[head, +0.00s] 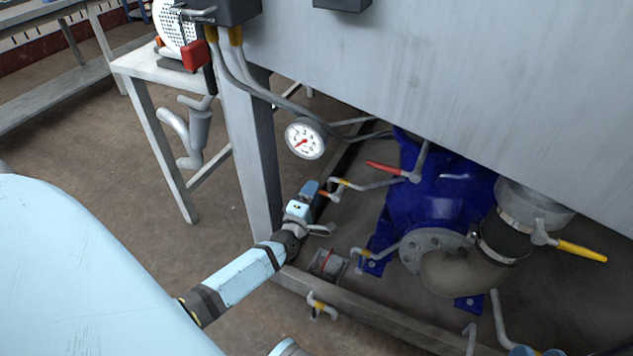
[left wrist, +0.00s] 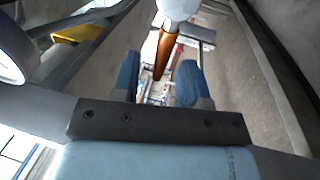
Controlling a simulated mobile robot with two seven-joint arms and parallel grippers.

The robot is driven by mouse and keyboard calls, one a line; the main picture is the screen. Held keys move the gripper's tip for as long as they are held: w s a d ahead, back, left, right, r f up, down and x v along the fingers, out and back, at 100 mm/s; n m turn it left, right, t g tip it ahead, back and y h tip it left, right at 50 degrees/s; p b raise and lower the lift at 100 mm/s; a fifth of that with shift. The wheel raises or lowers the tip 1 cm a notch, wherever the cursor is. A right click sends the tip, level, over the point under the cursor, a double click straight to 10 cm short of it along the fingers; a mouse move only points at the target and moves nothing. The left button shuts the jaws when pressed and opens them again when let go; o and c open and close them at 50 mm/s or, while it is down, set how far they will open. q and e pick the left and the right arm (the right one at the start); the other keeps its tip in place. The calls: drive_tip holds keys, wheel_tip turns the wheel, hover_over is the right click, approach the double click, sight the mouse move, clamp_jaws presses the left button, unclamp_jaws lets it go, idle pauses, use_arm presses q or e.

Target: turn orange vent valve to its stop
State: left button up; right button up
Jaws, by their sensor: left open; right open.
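The orange vent valve handle (left wrist: 164,52) hangs from a pale rounded body at the top of the left wrist view. It tapers down between the two blue fingers of my left gripper (left wrist: 158,80). The fingers are apart, one on each side of the handle; I cannot tell whether either touches it. In the head view my left gripper (head: 311,189) is beside the frame leg, and only a small orange bit of the handle (head: 325,194) shows past it. My right gripper (head: 538,352) shows only its blue fingertips at the bottom edge, apart, with nothing seen between them.
A blue pump (head: 430,195) stands under the grey tank (head: 430,75). A red lever (head: 383,168) and a yellow lever (head: 582,251) stick out near it. A pressure gauge (head: 306,139) hangs above my left gripper. Thin pipes and a metal frame leg (head: 252,150) crowd the left gripper.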

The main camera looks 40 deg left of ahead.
use_arm(q)
drive_tip(key=p+v, duration=0.2)
drive_tip(key=v, duration=0.9)
use_arm(e)
wheel_tip(320, 180, up, 4)
drive_tip(key=shift+d+f+m+t, duration=0.15)
drive_tip(key=shift+m+t, duration=0.15)
drive_tip(key=shift+t, duration=0.7)
